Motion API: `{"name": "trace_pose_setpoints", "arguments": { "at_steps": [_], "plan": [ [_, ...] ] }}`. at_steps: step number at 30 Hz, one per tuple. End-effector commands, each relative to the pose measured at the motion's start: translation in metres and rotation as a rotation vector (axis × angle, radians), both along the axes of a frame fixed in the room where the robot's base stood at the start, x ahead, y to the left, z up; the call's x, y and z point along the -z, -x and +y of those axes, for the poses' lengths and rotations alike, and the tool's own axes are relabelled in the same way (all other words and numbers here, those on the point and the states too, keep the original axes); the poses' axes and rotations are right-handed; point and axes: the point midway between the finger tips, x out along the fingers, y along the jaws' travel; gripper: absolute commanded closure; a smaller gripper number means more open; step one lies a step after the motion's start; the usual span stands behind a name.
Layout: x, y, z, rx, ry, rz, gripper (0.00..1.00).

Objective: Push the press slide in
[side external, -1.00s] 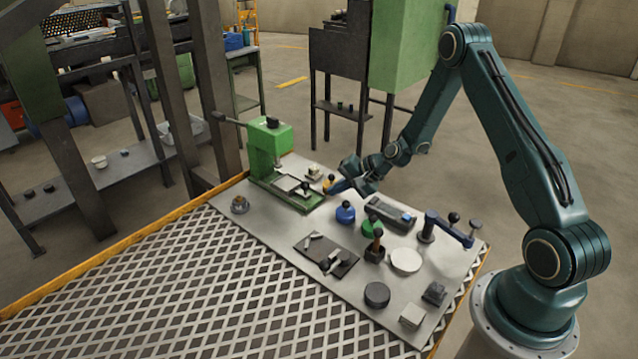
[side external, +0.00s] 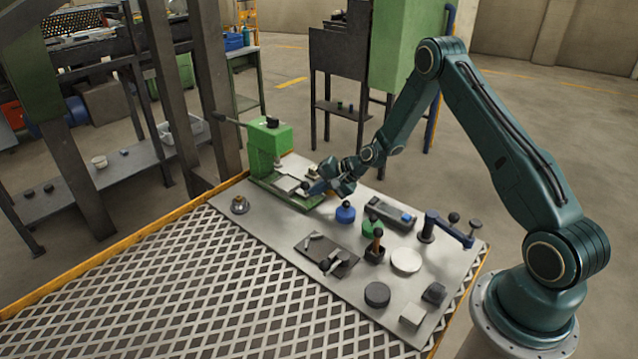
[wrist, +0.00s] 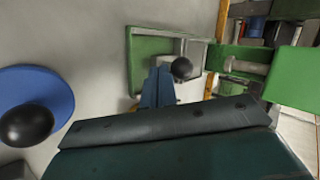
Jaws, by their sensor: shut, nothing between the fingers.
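The green press (side external: 268,148) stands at the far left corner of the grey plate. Its slide (side external: 287,183) is a flat light grey tray on the press's green base. My gripper (side external: 314,187) is low over the outer end of the press base. It is shut and empty; its blue fingers (wrist: 158,84) point at the slide, right beside the knob. I cannot tell whether they touch it.
A blue round piece with a black knob (side external: 345,213) stands close to my gripper; it is also at the left of the wrist view (wrist: 36,105). A green block (side external: 372,226), a dark tray (side external: 318,256) and several small items lie nearer. The mesh table (side external: 190,290) is clear.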

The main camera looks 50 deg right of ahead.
Motion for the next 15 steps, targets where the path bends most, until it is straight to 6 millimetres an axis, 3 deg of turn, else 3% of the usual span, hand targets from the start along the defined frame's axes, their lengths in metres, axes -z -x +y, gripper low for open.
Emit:
{"name": "trace_pose_setpoints", "arguments": {
  "at_steps": [15],
  "plan": [
    [0.000,-0.040,0.000,-0.001,0.002,-0.002,1.00]
  ]
}}
